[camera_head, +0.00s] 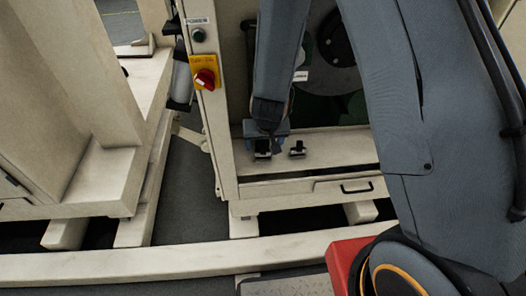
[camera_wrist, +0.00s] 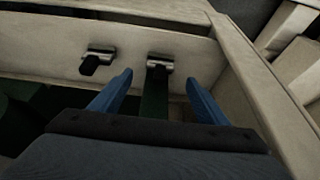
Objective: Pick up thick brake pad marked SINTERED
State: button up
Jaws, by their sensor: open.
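Two small dark pads with light metal ends lie on a pale shelf. In the head view one pad (camera_head: 262,154) is under my gripper (camera_head: 266,137), and the other pad (camera_head: 297,149) lies just to its right. In the wrist view my gripper (camera_wrist: 160,78) has its blue fingers spread, with the near pad (camera_wrist: 155,92) in line between them. I cannot tell whether the fingers are level with it, and no contact shows. The other pad (camera_wrist: 92,62) lies outside the fingers, to the left. No marking is readable, so I cannot tell which is SINTERED or thicker.
The shelf (camera_head: 335,150) is inside a pale machine frame, with a post carrying a red and yellow switch (camera_head: 204,78) on the left. A drawer handle (camera_head: 356,188) is below. Bare shelf lies right of the pads. In the wrist view a frame wall (camera_wrist: 245,65) stands close at right.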

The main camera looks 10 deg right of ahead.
aim_at(263, 150)
jog(key=shift+w+b+x, duration=0.2)
jog(key=shift+b+x, duration=0.35)
jog(key=shift+x, duration=3.4)
jog(key=c, duration=1.3)
jog(key=shift+r, duration=0.2)
